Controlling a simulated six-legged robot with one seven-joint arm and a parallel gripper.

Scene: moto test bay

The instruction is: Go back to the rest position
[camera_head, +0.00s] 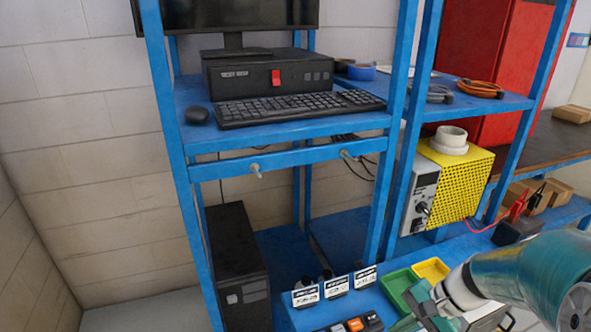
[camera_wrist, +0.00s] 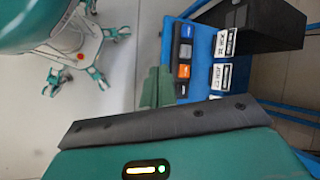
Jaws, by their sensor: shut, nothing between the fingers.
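My gripper (camera_head: 424,304) is at the lower right of the head view, beside the front of the blue rack's lower shelf. It is shut and holds nothing that I can see. In the wrist view its green fingers (camera_wrist: 157,88) point up the picture, left of the rack's row of switches. In the head view my teal arm covers part of the lower right corner.
The blue rack (camera_head: 172,150) bears a keyboard (camera_head: 300,107) and a black box with a red switch (camera_head: 276,77). Below are white labels (camera_head: 336,287), a green bin (camera_head: 398,287), a yellow bin (camera_head: 431,269) and a black tower (camera_head: 237,265).

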